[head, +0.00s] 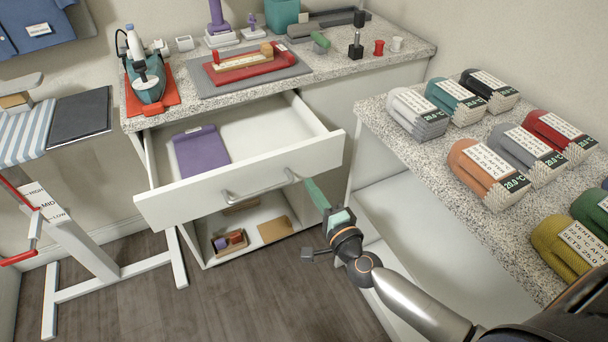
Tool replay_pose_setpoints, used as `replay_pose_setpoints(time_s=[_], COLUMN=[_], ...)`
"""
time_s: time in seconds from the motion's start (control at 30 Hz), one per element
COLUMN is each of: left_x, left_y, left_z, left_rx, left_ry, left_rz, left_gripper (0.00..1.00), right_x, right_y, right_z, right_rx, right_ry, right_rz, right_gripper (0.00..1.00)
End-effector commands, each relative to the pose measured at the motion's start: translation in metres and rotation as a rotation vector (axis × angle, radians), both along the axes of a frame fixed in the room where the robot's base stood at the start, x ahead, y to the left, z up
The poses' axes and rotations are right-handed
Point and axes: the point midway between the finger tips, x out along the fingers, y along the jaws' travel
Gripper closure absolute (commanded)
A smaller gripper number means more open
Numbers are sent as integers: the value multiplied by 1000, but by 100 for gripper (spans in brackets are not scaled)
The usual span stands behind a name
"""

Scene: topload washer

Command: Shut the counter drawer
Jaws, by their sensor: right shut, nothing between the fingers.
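The white counter drawer (240,184) stands pulled out from under the speckled counter (190,107). A purple folded item (200,150) lies inside it, and the rest of the drawer floor looks empty. A grey bar handle (258,190) is on its front panel. My right gripper (312,190) is shut and empty, with green fingers. Its tips are close to the drawer front near the right end of the handle; I cannot tell if they touch. My left gripper is not in view.
An open shelf with small items (230,240) is below the drawer. A second counter with several labelled folded bundles (495,170) stands at right, near my right arm. An ironing-board-like stand (75,250) is at left. The wooden floor (260,300) in front is clear.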

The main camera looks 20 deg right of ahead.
Motion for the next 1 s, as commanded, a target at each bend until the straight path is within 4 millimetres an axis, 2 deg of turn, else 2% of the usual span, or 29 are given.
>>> replay_pose_setpoints(time_s=[0.1, 0.33, 0.87, 1.0], left_x=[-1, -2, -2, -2], left_y=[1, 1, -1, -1], left_z=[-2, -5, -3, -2], left_rx=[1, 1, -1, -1], left_ry=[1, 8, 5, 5], left_rz=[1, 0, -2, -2], left_gripper=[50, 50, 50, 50], right_x=[20, 43, 48, 56], right_y=[1, 2, 2, 2], right_z=[0, 0, 0, 0], right_rx=[-1, 0, 0, 0], right_ry=[-2, 0, 1, 0], right_rz=[1, 1, 1, 0], right_gripper=[100, 100, 100, 100])
